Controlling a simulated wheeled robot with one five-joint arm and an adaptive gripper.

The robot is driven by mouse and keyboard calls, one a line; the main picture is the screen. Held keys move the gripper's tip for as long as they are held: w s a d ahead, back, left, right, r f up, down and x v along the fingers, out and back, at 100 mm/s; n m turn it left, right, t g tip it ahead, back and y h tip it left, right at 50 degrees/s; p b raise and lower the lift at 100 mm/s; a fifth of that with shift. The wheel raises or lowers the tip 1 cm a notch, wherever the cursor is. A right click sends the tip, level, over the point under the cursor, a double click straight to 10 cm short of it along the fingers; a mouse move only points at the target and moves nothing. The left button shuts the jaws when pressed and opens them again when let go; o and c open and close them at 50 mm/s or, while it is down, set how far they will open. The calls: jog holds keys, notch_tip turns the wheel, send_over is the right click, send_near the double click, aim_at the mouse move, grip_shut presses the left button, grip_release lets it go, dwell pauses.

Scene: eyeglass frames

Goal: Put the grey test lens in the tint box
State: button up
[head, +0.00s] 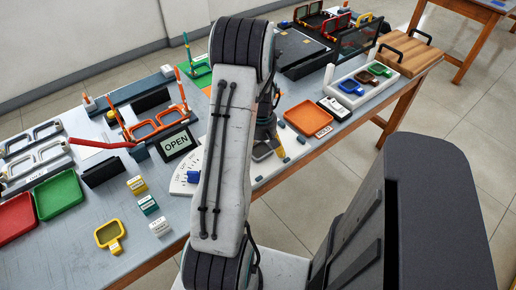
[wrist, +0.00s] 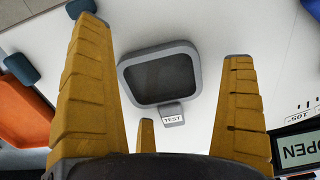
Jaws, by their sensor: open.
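The grey test lens (wrist: 160,77) lies on a pale surface in the wrist view, a dark lens in a grey rim with a tab marked TEST. My gripper (wrist: 162,40) is open, its yellow fingers spread either side of the lens; no grip on it shows. In the head view my gripper (head: 273,135) is partly hidden behind my arm, low over the white board, and the lens is mostly hidden there. A white tray (head: 373,94) with blue, brown and green lenses stands at the back right; it looks like the tint box, but no label is readable.
An orange tray (head: 308,117) lies right of my gripper, with a small dark-and-white block (head: 335,109) beyond it. An OPEN sign (head: 176,143) stands to the left. A yellow-rimmed lens (head: 109,235) lies at the front left. Dark cases (head: 302,50) stand at the back.

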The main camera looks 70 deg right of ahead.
jog(key=c, duration=1.3)
